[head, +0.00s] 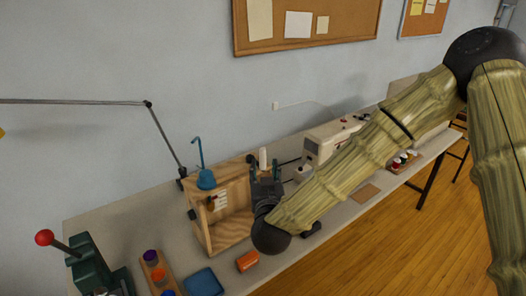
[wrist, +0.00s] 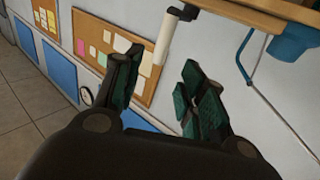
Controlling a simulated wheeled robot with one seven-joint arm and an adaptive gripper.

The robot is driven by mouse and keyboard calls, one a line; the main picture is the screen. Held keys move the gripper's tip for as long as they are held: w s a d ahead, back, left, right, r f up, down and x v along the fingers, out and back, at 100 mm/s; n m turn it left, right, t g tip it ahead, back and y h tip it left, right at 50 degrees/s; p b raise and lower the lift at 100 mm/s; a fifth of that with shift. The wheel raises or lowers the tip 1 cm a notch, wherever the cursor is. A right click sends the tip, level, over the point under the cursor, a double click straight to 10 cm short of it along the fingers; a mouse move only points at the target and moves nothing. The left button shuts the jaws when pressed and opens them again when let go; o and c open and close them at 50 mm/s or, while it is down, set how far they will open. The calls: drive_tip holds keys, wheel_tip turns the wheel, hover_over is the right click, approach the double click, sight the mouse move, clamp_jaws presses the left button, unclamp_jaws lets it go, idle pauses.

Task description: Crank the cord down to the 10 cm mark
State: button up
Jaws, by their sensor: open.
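A wooden frame box (head: 232,235) stands on the table, with a pale marked card (head: 222,201) and a small dark and orange piece inside it. The cord itself is too small to make out. A white crank handle (head: 263,157) stands up at the box's right side. In the wrist view the white handle (wrist: 166,36) joins a black crank arm (wrist: 186,12) beside the wooden box (wrist: 240,12). My gripper (head: 265,170) is open at the box's right side. In the wrist view its fingers (wrist: 162,68) lie either side of the handle's lower end; I cannot tell whether they touch it.
A blue funnel-like piece (head: 205,180) sits on the box top. A green press with a red knob (head: 44,237), a rack of coloured pots (head: 157,272), a blue box (head: 203,282) and an orange block (head: 247,261) stand in front. A sewing machine (head: 325,143) stands behind my arm.

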sight(263, 156)
drive_tip(key=w+p, duration=0.1)
drive_tip(key=w, duration=0.2)
drive_tip(key=w+p, duration=0.1)
drive_tip(key=w, duration=0.2)
drive_tip(key=w+p, duration=0.1)
drive_tip(key=w, duration=0.2)
drive_tip(key=shift+w+a+f, duration=0.1)
drive_tip(key=shift+w+a, duration=0.15)
drive_tip(key=shift+w, duration=0.05)
clamp_jaws()
